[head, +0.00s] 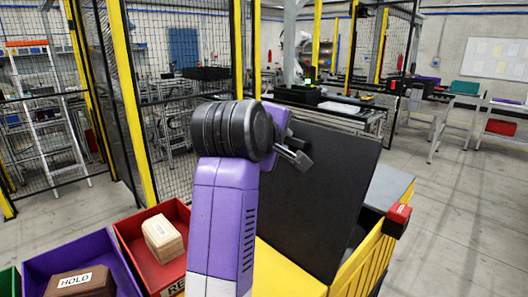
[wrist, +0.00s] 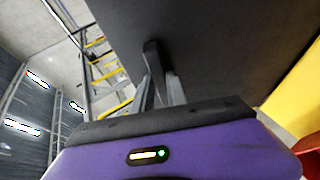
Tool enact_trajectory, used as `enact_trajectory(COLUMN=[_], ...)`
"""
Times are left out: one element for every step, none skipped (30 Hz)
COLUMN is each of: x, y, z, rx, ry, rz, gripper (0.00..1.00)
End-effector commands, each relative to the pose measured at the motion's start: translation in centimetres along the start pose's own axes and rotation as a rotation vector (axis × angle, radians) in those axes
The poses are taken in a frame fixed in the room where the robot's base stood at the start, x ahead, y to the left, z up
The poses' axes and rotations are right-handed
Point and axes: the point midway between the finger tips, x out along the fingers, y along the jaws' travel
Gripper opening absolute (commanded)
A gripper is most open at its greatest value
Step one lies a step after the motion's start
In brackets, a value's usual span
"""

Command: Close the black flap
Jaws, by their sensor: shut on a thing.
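The black flap (head: 318,205) is a large flat panel standing steeply raised, slightly tilted, at the yellow container (head: 362,262) in the head view. Its dark face also fills the upper middle of the wrist view (wrist: 225,50). My gripper (head: 296,157) is at the flap's upper left side. In the wrist view my gripper (wrist: 158,80) has its grey fingers closed on a dark part at the flap's face. The exact grip point is partly hidden by my wrist in the head view.
A red bin (head: 125,228) with a light box (head: 163,238) and a purple bin (head: 103,243) with a brown box marked HOLD (head: 80,284) stand at lower left. A red block (head: 398,220) sits at the container's right edge. A yellow-posted mesh fence (head: 185,115) stands behind. Floor at right is clear.

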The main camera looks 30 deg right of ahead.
Motion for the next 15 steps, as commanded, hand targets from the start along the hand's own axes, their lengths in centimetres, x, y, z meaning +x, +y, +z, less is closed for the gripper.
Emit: enact_trajectory(x=[1.2,1.9,2.7,3.4,4.0,4.8,5.5,6.1,6.9,7.5,8.2,9.0,9.7,10.2,11.1], y=[-0.1,0.0,0.1,0.1,0.2,0.1,0.1,0.1,0.0,-0.1,-0.2,-0.3,-0.4,-0.6,-0.8], z=[0.6,0.8,1.1,1.4,1.6,1.9,2.2,2.5,2.8,3.0,3.3,3.7,4.0,4.2,4.5], rx=[0.026,0.037,0.051,0.062,0.072,0.086,0.096,0.107,0.122,0.131,0.142,0.156,0.166,0.176,0.191], ry=[-0.001,-0.001,-0.001,0.000,0.001,0.001,0.002,0.002,0.002,0.002,0.002,0.002,0.002,0.003,0.002], rz=[-0.051,-0.077,-0.111,-0.137,-0.163,-0.198,-0.224,-0.250,-0.285,-0.311,-0.337,-0.372,-0.398,-0.424,-0.459], gripper=[0.00,0.00,0.00,0.00,0.00,0.00,0.00,0.00,0.00,0.00,0.00,0.00,0.00,0.00,0.00])
